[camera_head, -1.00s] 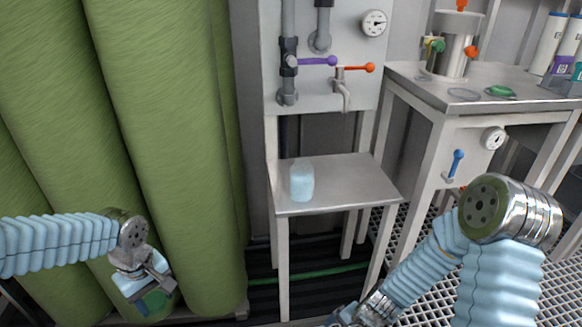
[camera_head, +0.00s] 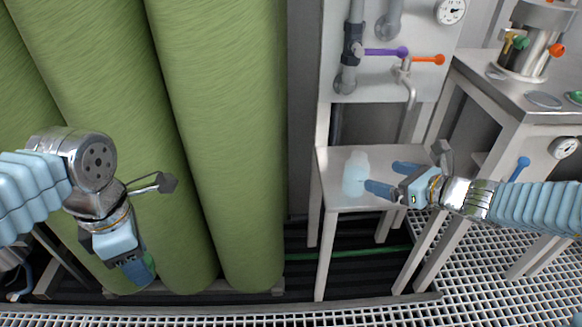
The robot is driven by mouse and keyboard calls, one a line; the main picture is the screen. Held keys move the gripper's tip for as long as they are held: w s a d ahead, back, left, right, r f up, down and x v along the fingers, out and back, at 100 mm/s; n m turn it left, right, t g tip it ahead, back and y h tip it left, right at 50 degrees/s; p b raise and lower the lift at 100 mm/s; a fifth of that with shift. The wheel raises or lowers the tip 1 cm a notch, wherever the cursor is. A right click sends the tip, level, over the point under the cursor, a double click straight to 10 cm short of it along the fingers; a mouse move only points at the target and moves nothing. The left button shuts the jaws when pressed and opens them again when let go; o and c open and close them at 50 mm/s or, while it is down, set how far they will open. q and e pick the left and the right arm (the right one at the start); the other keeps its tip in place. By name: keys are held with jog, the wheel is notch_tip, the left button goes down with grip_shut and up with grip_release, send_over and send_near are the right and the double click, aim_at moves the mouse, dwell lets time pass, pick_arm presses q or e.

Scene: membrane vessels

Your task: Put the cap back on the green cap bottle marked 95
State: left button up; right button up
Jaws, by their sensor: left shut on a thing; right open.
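A pale blue translucent bottle (camera_head: 356,175) stands upright on the small grey table (camera_head: 340,204). Its top shows no green cap, and no number is readable. My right gripper (camera_head: 393,178) is open just to the bottle's right, its fingers pointing at it. The nearer fingertip reaches the bottle's edge in the picture; I cannot tell if it touches. My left gripper (camera_head: 138,268) points down at the lower left, in front of the green columns, well away from the bottle. It is shut on a small green thing (camera_head: 149,263), probably the cap, mostly hidden by the gripper.
A panel (camera_head: 430,75) with pipes, a purple-handled valve (camera_head: 385,52) and a tap (camera_head: 411,92) rises behind the small table. A steel bench (camera_head: 500,95) at right carries a metal pot (camera_head: 535,45) and a green disc (camera_head: 575,97). Tall green columns (camera_head: 235,130) fill the left.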

aim_at(366, 172)
pick_arm(q)
jog(key=shift+f+b, duration=0.35)
pick_arm(e)
jog(key=x, duration=0.6)
jog(key=shift+f, duration=0.1)
jog(key=shift+w+a+f, duration=0.1)
jog(key=shift+w+a, duration=0.1)
jog(key=shift+w, duration=0.1)
pick_arm(q)
jog(key=shift+r, duration=0.15)
pick_arm(e)
jog(key=shift+x, duration=2.6)
jog(key=shift+w+d, duration=0.15)
jog(key=shift+c, duration=0.3)
jog(key=c, duration=1.2)
jog(key=shift+o, duration=0.2)
